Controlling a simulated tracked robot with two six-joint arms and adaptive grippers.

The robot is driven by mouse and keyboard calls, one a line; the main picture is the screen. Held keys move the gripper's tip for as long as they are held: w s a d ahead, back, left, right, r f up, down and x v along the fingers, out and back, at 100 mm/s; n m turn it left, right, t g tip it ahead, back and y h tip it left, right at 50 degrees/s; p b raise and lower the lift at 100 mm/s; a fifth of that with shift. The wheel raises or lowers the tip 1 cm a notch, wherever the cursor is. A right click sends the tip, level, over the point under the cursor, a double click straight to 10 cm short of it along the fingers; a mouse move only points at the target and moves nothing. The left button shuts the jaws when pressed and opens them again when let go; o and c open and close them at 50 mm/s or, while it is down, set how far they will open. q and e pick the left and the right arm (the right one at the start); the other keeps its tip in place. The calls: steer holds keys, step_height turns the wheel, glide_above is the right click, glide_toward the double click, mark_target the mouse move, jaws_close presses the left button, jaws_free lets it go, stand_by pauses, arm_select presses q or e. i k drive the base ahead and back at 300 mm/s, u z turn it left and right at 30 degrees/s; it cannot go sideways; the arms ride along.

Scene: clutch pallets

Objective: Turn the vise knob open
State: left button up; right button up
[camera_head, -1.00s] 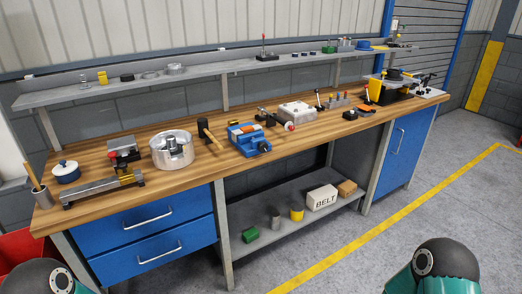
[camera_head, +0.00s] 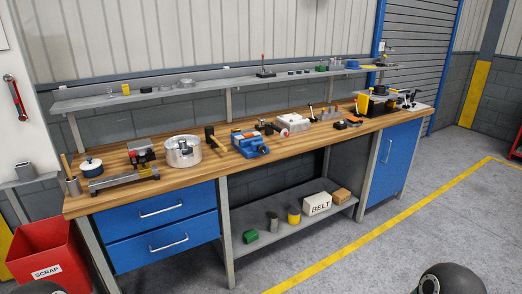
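A blue vise (camera_head: 250,143) sits on the wooden workbench (camera_head: 208,167), a little left of the bench's middle. Its knob is too small at this distance to make out clearly. Neither gripper shows in the head view. Only a dark rounded part of my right arm shows at the bottom right edge, and a small dark part of my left arm at the bottom left. Both are well short of the bench.
A mallet (camera_head: 214,138) and a round metal chuck (camera_head: 183,151) stand left of the vise. A white box (camera_head: 293,122) is to its right. A red scrap bin (camera_head: 47,252) stands at the bench's left end. The floor (camera_head: 400,235) in front right is clear.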

mark_target(261, 148)
steer(key=u, duration=0.25)
steer(key=i, duration=1.35)
